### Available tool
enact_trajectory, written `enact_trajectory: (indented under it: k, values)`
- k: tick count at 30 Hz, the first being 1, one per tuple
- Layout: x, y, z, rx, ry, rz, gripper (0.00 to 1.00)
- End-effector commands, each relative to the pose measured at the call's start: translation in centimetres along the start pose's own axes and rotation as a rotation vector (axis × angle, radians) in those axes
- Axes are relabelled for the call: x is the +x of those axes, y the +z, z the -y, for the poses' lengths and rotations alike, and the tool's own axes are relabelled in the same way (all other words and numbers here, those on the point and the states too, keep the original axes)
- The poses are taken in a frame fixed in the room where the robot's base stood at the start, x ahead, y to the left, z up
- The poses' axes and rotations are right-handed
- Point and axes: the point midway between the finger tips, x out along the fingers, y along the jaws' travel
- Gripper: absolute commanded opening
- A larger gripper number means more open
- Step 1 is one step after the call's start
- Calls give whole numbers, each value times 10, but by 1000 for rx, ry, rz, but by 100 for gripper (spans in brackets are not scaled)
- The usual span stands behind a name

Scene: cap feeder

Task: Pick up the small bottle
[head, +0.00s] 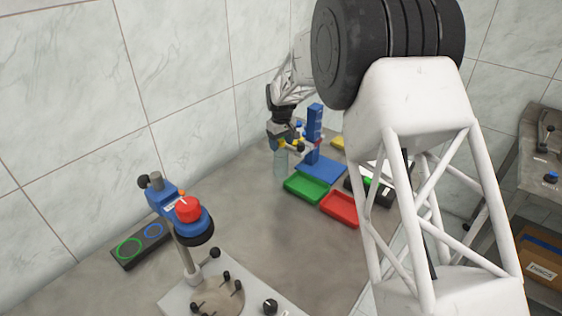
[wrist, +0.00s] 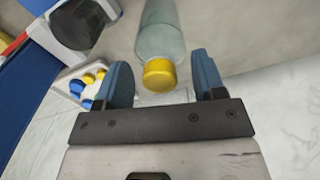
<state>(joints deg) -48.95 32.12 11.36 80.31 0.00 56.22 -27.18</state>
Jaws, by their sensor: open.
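The small bottle (wrist: 160,35) is clear, with a yellow cap (wrist: 159,75). In the wrist view the cap lies between the two blue fingers of my gripper (wrist: 163,78), with visible gaps on both sides. My gripper is open and not closed on the bottle. In the head view the bottle (head: 280,165) stands upright on the bench, and my gripper (head: 286,142) is over its top. The cap is hard to make out there.
A blue stand (head: 314,130) is just right of the bottle. A green tray (head: 306,187) and a red tray (head: 340,209) lie in front. A white tray (wrist: 66,84) holds several yellow and blue caps. A press with a red knob (head: 187,208) stands nearer. The bench left of the bottle is clear.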

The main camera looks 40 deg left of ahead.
Motion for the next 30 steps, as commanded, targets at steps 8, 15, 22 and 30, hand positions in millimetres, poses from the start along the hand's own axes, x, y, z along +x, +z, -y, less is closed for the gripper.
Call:
enact_trajectory:
  k: [8,15,22,30]
  values:
    - [0,0,0,0,0,0,63]
    - [0,0,0,0,0,0,37]
    - [0,0,0,0,0,0,2]
    - [-1,0,0,0,0,-1,0]
